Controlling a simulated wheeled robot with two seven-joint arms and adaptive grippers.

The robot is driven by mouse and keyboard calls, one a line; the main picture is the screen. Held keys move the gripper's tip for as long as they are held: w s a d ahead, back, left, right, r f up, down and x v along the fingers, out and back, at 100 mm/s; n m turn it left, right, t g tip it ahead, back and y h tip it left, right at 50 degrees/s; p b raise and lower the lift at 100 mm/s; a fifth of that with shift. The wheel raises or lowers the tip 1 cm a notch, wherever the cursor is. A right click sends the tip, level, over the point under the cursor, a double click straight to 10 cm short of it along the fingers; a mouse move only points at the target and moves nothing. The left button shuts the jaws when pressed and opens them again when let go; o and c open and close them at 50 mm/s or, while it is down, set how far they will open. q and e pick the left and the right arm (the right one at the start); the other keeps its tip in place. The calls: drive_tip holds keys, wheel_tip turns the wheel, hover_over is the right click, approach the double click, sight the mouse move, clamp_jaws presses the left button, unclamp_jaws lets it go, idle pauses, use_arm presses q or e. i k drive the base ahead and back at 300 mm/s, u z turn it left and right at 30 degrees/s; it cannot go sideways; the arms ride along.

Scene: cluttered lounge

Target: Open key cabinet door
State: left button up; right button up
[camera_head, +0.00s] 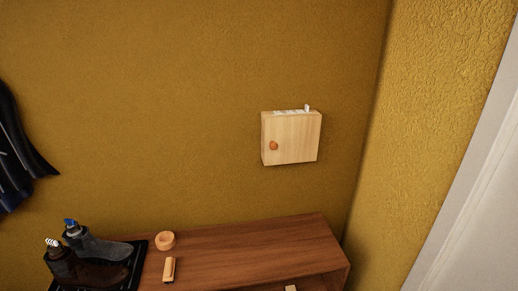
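The key cabinet (297,135) is a small light-wood box fixed on the mustard-yellow wall, right of the middle of the head view. Its front door is closed. A round orange-brown knob (273,146) sits on the door's left side. Small white items (305,108) show along the cabinet's top. Neither of my grippers is in the head view, so where they are relative to the cabinet and whether they are open is hidden.
A brown wooden cabinet (255,245) stands below against the wall. On it are a round wooden bowl (165,240), a small orange-brown item (169,269) and boots (97,245) on a black tray (139,262). Dark clothing (15,150) hangs left. A wall corner stands right.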

sight(294, 139)
drive_tip(key=u, duration=0.3)
drive_tip(key=i, duration=0.85)
drive_tip(key=u, duration=0.5)
